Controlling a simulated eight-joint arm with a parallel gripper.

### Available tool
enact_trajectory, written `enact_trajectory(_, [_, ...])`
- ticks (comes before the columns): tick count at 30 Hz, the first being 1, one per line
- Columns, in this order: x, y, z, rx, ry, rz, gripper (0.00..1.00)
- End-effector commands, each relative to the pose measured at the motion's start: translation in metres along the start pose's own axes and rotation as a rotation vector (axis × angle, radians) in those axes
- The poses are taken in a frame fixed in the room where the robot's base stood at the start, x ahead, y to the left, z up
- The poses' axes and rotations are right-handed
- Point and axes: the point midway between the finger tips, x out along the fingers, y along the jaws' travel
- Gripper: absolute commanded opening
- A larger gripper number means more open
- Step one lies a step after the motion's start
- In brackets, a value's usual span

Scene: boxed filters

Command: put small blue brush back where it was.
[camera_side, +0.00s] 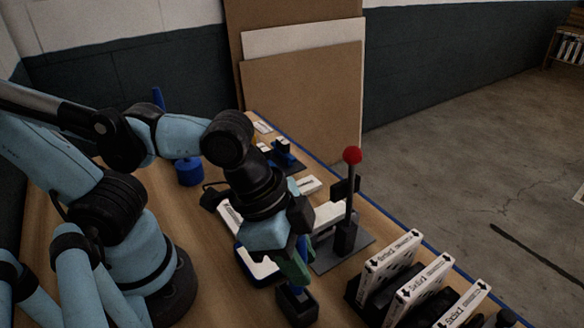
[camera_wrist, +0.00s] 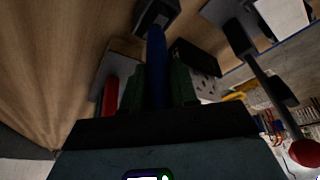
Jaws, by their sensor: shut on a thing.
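The small blue brush (camera_wrist: 156,65) is held between the green fingers of my gripper (camera_wrist: 157,88); in the side view a strip of its blue handle (camera_side: 303,247) shows by the fingers. My gripper (camera_side: 294,268) is shut on it and points down. A small dark open-topped holder (camera_side: 297,307) stands just below the fingers in the side view. A dark block (camera_wrist: 156,16) lies beyond the brush's far end in the wrist view. Whether the brush's lower end is inside the holder or above it, I cannot tell.
A lever with a red ball (camera_side: 352,155) stands on a grey plate right of my gripper. Boxed filters (camera_side: 390,255) stand in a dark rack at front right. A blue pot (camera_side: 189,172) stands at the back left. A red object (camera_wrist: 110,92) shows left of the fingers.

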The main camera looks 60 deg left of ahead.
Motion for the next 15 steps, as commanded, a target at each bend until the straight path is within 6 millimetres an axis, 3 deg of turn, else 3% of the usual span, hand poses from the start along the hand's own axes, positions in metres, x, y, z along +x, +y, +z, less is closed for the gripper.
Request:
enact_trajectory(9, [0.0027, 0.0000, 0.0008, 0.000, 0.000, 0.000, 0.00])
enact_trajectory(10, [0.0027, 0.0000, 0.0008, 0.000, 0.000, 0.000, 0.31])
enact_trajectory(15, [0.0025, 0.0000, 0.0008, 0.000, 0.000, 0.000, 0.53])
